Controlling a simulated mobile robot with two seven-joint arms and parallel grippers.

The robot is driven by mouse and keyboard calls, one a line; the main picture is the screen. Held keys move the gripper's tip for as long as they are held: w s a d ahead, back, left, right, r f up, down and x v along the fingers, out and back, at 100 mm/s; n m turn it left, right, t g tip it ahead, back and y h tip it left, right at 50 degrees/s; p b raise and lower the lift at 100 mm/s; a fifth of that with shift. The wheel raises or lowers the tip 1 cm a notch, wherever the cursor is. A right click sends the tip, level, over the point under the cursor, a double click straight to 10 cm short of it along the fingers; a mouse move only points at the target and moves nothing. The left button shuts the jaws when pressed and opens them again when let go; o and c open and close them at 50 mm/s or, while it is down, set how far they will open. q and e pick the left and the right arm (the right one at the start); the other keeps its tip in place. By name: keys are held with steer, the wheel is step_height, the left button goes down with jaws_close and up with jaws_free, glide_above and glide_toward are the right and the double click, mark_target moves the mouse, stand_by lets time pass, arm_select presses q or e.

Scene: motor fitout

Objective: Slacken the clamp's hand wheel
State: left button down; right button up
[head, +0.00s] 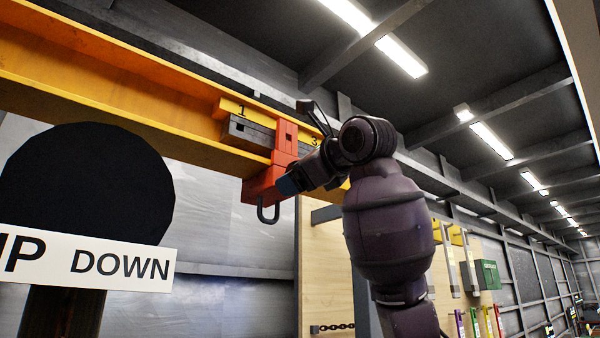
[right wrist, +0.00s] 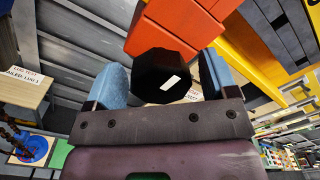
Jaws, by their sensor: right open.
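The orange-red clamp (head: 286,150) sits on the yellow beam (head: 150,92), with a dark hook (head: 268,211) hanging below it. The clamp's orange body (right wrist: 175,28) also fills the top middle of the right wrist view. The black faceted hand wheel (right wrist: 150,62), with a small white mark, sits below it there. My right gripper (right wrist: 163,85) is open, with one blue finger on each side of the wheel. Narrow gaps seem to show, but I cannot tell whether either finger touches. In the head view my right gripper (head: 288,184) hides the wheel. My left gripper is not in view.
Grey blocks (head: 249,134) and yellow plates numbered 1 and 3 flank the clamp. A large black disc (head: 85,185) and an UP/DOWN sign (head: 120,262) stand at the left. A wooden panel (head: 322,265) with a chain is behind my right arm.

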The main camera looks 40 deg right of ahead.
steer(key=shift+c, duration=0.4)
steer(key=c, duration=0.8)
steer(key=shift+c, duration=0.2)
steer(key=shift+b, duration=0.3)
